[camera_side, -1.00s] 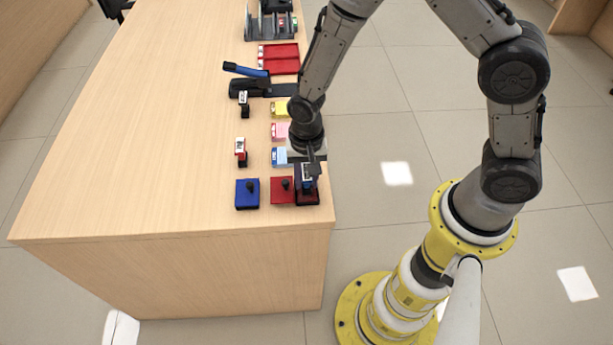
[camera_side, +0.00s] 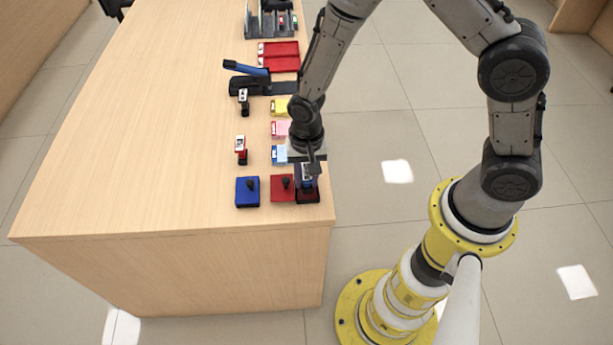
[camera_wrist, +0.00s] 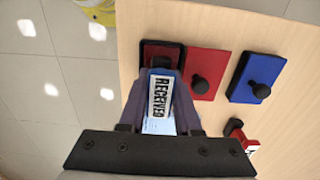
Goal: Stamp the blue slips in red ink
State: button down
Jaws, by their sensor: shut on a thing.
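My gripper (camera_side: 308,168) is shut on a stamp (camera_wrist: 160,97) with a white label reading RECEIVED. The stamp is upright at the open red ink pad (camera_side: 308,197) by the counter's near right corner. It appears to rest on the pad, but the contact itself is hidden. The blue slips (camera_side: 278,155) lie beyond the lid, partly hidden by my gripper.
A closed blue ink pad (camera_side: 247,191) stands left of the red lid. A red-labelled stamp (camera_side: 240,148) and a black stamp (camera_side: 243,100) stand farther back. Pink slips (camera_side: 279,129), yellow slips (camera_side: 279,107), a blue-handled device (camera_side: 247,69) and red trays (camera_side: 280,50) line the right side. The counter's left is clear.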

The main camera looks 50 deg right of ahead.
aim_at(306, 171)
jog(key=shift+s+f, duration=0.1)
dwell(0.4)
jog(key=shift+r, duration=3.05)
jog(key=shift+w+r, duration=0.15)
jog(key=shift+w, duration=0.05)
jog(key=w+d, duration=0.2)
jog(key=w, duration=0.1)
jog(key=w+d, duration=0.2)
jog(key=w, duration=0.1)
jog(key=w+d, duration=0.2)
jog(key=w, duration=0.1)
jog(key=shift+w+r, duration=0.2)
jog(key=shift+w, duration=0.1)
jog(key=shift+a+f, duration=0.1)
jog(key=shift+f, duration=2.5)
jog(key=shift+f, duration=0.55)
